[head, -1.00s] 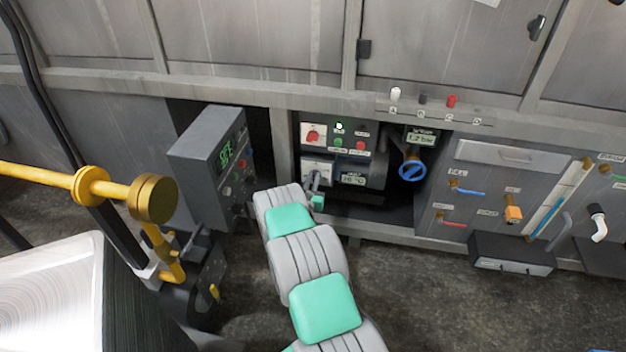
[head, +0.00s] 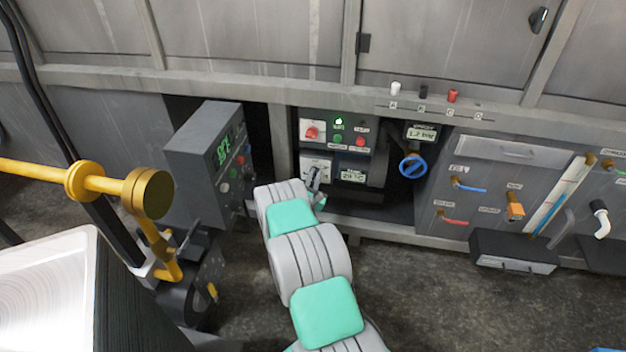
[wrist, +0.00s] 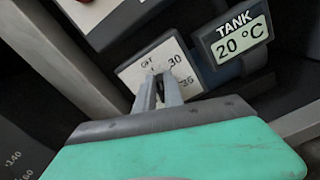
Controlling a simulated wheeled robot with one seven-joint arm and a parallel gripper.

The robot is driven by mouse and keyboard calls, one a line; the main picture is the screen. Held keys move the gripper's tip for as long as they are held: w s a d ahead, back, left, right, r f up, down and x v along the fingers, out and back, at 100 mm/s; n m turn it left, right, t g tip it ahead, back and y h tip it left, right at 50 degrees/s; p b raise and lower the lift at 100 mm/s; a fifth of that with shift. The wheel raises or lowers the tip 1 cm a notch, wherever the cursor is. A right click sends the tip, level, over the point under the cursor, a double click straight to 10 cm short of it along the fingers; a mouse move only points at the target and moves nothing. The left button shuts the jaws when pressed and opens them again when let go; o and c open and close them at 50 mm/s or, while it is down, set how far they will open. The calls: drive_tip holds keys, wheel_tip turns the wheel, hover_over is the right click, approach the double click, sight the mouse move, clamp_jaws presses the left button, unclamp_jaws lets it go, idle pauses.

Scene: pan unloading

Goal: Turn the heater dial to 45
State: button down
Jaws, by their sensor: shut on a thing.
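The heater dial's white scale plate (head: 316,164) is on the dark control panel, below a red switch. In the wrist view the plate (wrist: 136,73) shows the marks 30 and 35; the rest of the scale is covered or too small to read. My gripper (head: 314,178) is at this plate, its fingers pointing into it. In the wrist view my gripper (wrist: 161,86) is shut on the dial knob, which the fingers hide. The knob's pointer cannot be seen.
A red switch (head: 312,131) and a green lamp (head: 339,121) sit above. A blue valve wheel (head: 413,167) is to the right. A grey control box (head: 208,160) juts out close left of my arm. Yellow pipework (head: 150,194) stands further left.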

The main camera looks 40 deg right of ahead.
drive_tip(key=shift+w+a+f+n+b, duration=0.4)
drive_tip(key=shift+n+b, duration=1.2)
drive_tip(key=shift+n, duration=3.1)
drive_tip(key=shift+w+f+n+b, duration=0.1)
drive_tip(key=shift+f+n+b, duration=1)
drive_tip(key=shift+n, duration=3.6)
drive_tip(key=shift+w+a+r+n+b, duration=0.1)
drive_tip(key=shift+w+a+n+b, duration=0.15)
drive_tip(key=shift+n+b, duration=3.15)
drive_tip(key=n+p, duration=0.2)
drive_tip(key=shift+p, duration=0.3)
